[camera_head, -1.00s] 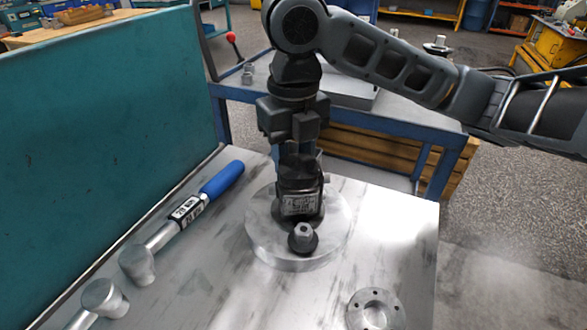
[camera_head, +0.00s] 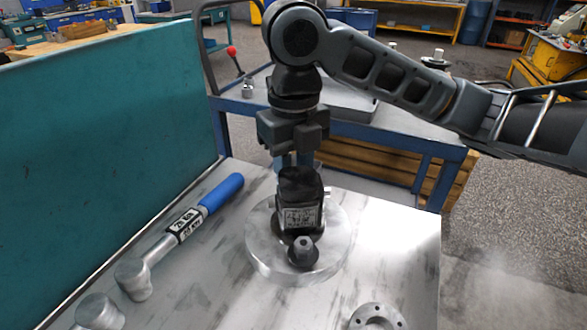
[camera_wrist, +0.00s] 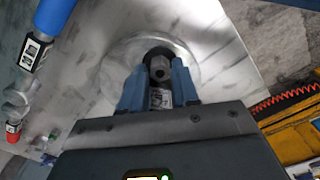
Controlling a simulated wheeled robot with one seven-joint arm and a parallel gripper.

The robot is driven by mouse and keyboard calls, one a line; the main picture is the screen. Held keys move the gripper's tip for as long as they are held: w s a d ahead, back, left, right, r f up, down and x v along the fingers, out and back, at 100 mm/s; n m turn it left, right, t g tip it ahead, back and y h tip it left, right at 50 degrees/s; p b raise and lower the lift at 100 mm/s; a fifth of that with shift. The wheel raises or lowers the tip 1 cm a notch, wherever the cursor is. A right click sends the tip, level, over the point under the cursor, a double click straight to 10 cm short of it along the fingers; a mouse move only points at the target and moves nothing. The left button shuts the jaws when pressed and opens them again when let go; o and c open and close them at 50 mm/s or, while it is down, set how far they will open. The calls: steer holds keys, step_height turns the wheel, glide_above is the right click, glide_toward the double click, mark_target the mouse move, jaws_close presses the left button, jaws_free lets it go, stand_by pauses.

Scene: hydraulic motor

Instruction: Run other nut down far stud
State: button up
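The black motor (camera_head: 300,200) with a pale label stands upright on a round metal disc (camera_head: 262,255). A nut (camera_head: 303,248) sits on the stud on its near side. My gripper (camera_head: 290,160) points down behind the motor's top, on the far side, where the motor hides the far stud. In the wrist view my blue fingers (camera_wrist: 159,72) flank a grey nut (camera_wrist: 159,68) with a hole in its end, and appear to touch it on both sides. The motor's label shows below it, between the fingers.
A torque wrench (camera_head: 190,222) with a blue handle lies left of the disc, and another metal tool head (camera_head: 100,312) is nearer. A loose flange (camera_head: 378,318) lies at the front right. A teal panel (camera_head: 100,140) borders the left; a blue cart (camera_head: 395,135) stands behind.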

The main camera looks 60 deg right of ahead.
jaws_close()
steer(key=m+p, duration=0.1)
steer(key=m, duration=0.2)
steer(key=shift+r+m+p, duration=0.1)
steer(key=shift+m+p, duration=0.2)
steer(key=shift+p, duration=0.1)
steer(key=shift+m+p, duration=0.3)
steer(key=shift+m, duration=0.8)
steer(key=shift+m+p, duration=0.65)
steer(key=shift+m, duration=0.15)
steer(key=m+p, duration=0.1)
steer(key=m, duration=0.2)
steer(key=shift+f, duration=0.2)
